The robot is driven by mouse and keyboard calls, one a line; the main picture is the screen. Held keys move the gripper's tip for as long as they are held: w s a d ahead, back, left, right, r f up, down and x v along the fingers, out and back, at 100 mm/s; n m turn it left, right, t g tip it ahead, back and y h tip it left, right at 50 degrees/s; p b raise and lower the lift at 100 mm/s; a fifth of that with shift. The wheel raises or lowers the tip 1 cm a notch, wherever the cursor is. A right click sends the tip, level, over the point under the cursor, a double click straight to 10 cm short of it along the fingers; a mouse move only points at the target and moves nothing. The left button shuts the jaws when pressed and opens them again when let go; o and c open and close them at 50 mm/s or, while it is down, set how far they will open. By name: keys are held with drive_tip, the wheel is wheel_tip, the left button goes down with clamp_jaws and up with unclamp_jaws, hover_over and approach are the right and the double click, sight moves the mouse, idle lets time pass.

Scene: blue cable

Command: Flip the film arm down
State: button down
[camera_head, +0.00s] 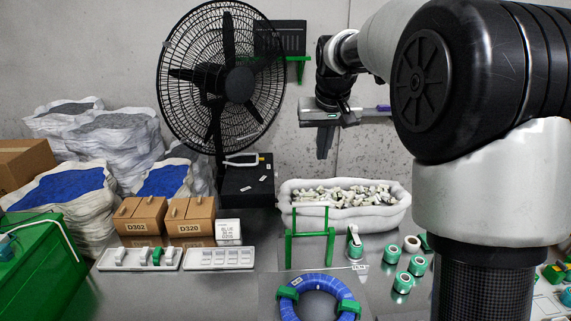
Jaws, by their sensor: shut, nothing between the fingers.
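My gripper (323,155) hangs fingers down in the upper middle, in front of the wall and right of the fan. Its dark fingers are together, and it is well above the table and apart from everything on it. No part is clearly marked as the film arm. A green frame (310,234) with thin uprights stands on the table below my gripper. Right of it is a small green and white film holder (354,243) with a raised light part. A blue cable coil (318,281) lies at the front in green clamps.
Several green rolls (403,283) stand right of the frame. A pale bin (345,217) of small parts is behind. White trays (219,258), cardboard boxes (190,217) and a black fan (221,80) are left.

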drive_tip(key=w+f, duration=1.4)
drive_tip(key=w, duration=0.1)
drive_tip(key=shift+w+d+f, duration=0.15)
drive_tip(key=shift+f, duration=0.15)
wheel_tip(320, 180, down, 9)
drive_tip(key=p, duration=0.1)
drive_tip(key=shift+s+f+p, duration=0.2)
drive_tip(key=shift+s+p, duration=0.05)
drive_tip(key=shift+p, duration=0.05)
drive_tip(key=shift+f+b, duration=0.1)
drive_tip(key=shift+b, duration=0.25)
